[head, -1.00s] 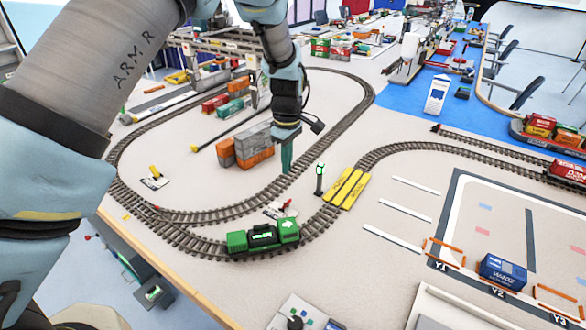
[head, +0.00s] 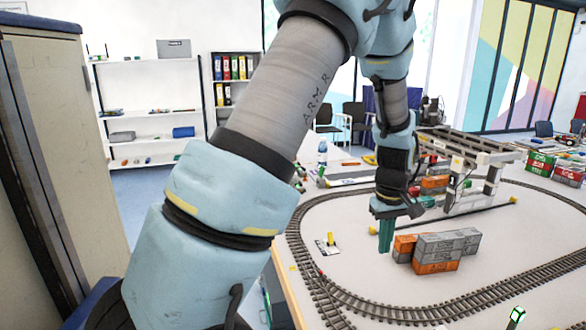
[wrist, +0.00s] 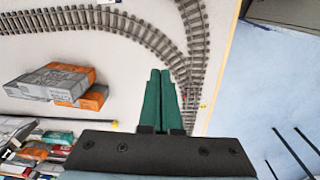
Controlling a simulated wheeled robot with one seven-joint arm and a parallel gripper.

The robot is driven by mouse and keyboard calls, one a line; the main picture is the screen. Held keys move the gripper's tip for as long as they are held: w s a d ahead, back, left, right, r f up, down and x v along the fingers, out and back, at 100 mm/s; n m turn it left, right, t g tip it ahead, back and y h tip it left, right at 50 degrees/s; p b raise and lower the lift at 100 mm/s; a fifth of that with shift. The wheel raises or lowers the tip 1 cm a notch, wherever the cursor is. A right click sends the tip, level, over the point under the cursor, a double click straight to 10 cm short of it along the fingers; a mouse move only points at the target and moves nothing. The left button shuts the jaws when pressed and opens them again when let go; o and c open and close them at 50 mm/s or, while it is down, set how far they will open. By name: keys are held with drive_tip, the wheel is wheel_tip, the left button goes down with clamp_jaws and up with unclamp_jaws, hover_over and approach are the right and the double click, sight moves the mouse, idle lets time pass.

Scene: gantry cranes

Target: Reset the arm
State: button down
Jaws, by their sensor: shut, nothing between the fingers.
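My arm reaches across the head view from the lower left to the upper right, then bends down over the model railway table (head: 340,222). My gripper (head: 386,245) points down with its green fingers together and nothing between them. It hangs just left of a stack of grey and orange containers (head: 437,250). In the wrist view my gripper (wrist: 160,85) shows its fingers side by side and shut, with track beyond the tips. The containers (wrist: 62,85) lie to its left there, apart from the fingers.
A curved track (head: 330,300) runs around the containers. A gantry crane (head: 485,160) stands behind, to the right. A small white plate with a yellow piece (head: 328,243) lies left of my gripper. Shelves (head: 150,125) and a cabinet (head: 60,130) stand at the left. The table edge shows in the wrist view (wrist: 222,65).

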drive_tip(key=s+a+r+m, duration=0.1)
drive_tip(key=s+a+r, duration=0.1)
drive_tip(key=a, duration=1.2)
drive_tip(key=s+a+r+m+t+b, duration=0.1)
drive_tip(key=s+a, duration=0.3)
drive_tip(key=a, duration=1.1)
drive_tip(key=shift+s+r+m, duration=0.4)
drive_tip(key=shift+r+m, duration=0.1)
drive_tip(key=shift+r, duration=0.25)
drive_tip(key=c, duration=1.6)
unclamp_jaws()
drive_tip(key=shift+a, duration=0.1)
